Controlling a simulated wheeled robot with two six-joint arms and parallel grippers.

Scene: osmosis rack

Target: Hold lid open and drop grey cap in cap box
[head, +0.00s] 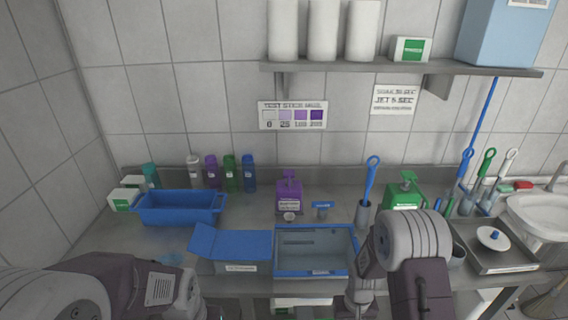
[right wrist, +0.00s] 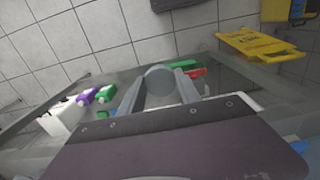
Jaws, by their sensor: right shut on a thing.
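A grey box with a blue rim (head: 356,262) stands at the front middle of the bench, its top open. A bent blue lid (head: 243,243) lies to its left, above a grey front with a white label (head: 240,268) too small to read. I cannot tell whether both belong to one box. In the right wrist view my right gripper (right wrist: 162,82) is shut on a round grey thing (right wrist: 160,77), seemingly the grey cap. In the head view the right arm is just right of the open box; its fingertips are not clear. My left arm is at lower left, its fingers out of sight.
A blue tub (head: 180,208) stands at left. Behind the boxes are a purple dispenser (head: 289,191), a small cup (head: 289,217) and a blue brush (head: 370,180) in a holder. A green bottle (head: 405,192) and a steel tray (head: 493,262) are at right.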

